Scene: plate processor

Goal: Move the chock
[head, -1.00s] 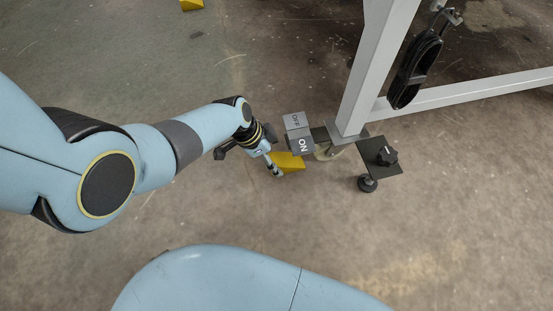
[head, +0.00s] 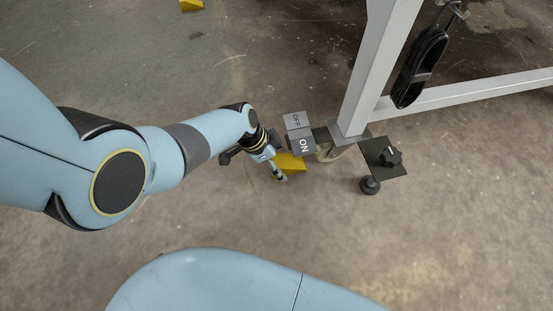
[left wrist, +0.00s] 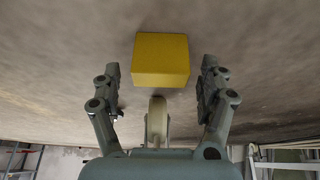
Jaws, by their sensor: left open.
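A yellow chock (head: 289,164) lies on the floor beside the caster wheel at the foot of a grey frame leg. In the left wrist view the chock (left wrist: 160,60) is centred between and beyond the two fingers, with a pale wheel (left wrist: 157,122) close to it. My left gripper (head: 282,163) is low beside the chock, partly in front of it. In the left wrist view my left gripper (left wrist: 161,85) is open, with a gap between each finger and the chock. My right gripper is not in view.
ON/OFF pedals (head: 300,133) stick out above the chock. The caster wheel (head: 328,152) and a levelling foot (head: 369,184) stand under the frame leg (head: 374,70). Another yellow chock (head: 191,5) lies at the far top left. Open floor lies in front.

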